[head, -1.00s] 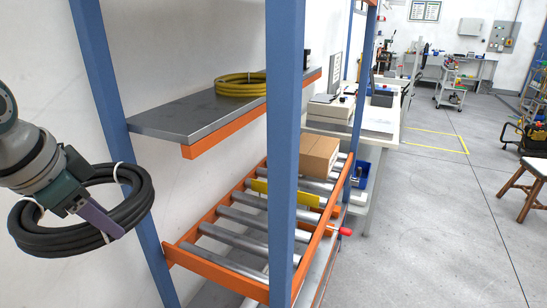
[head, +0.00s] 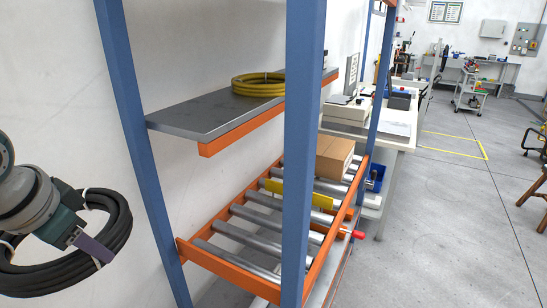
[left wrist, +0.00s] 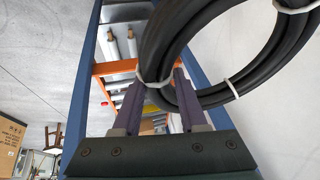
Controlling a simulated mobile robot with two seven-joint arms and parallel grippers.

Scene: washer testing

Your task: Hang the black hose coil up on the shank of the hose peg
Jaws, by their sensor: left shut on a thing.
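The black hose coil (head: 119,222) hangs in my left gripper (head: 95,250) at the lower left of the head view. It is bound with white ties. The left wrist view shows the coil (left wrist: 190,40) large, with the two purple fingers of the left gripper (left wrist: 165,95) shut on its near side by a tie. The coil is in the air, left of the blue rack post. The hose peg is not seen in either view. My right gripper is not in view.
A blue-posted rack (head: 139,140) stands just right of the coil. Its grey shelf (head: 190,118) holds a yellow hose coil (head: 258,86). Below are rollers (head: 245,232) with a cardboard box (head: 336,158). Open floor (head: 440,220) lies to the right.

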